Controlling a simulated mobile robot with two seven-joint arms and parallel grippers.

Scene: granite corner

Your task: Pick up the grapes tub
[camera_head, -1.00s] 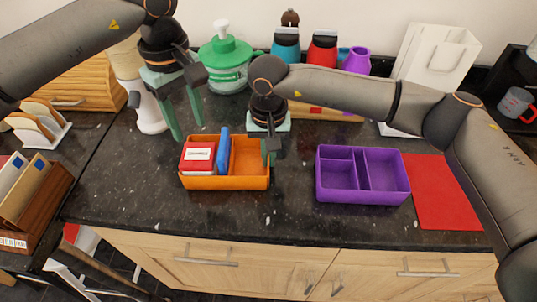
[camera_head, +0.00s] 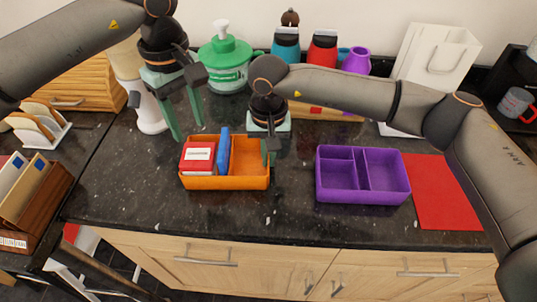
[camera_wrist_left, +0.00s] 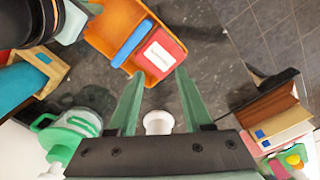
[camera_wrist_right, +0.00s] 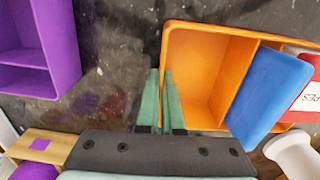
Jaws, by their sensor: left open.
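The grapes tub (camera_head: 198,157) is red with a white label and sits in the left compartment of the orange box (camera_head: 225,183). It also shows in the left wrist view (camera_wrist_left: 160,54); in the right wrist view its label is cut off at the edge. My left gripper (camera_head: 188,131) is open and empty, above and behind the tub's side of the box. My right gripper (camera_head: 268,152) is at the box's right wall, its fingers (camera_wrist_right: 162,100) close together on either side of that wall, shut on it.
A blue upright piece (camera_head: 223,150) stands right beside the tub. A purple divided box (camera_head: 362,193) and a red mat (camera_head: 443,195) lie to the right. The counter front is clear.

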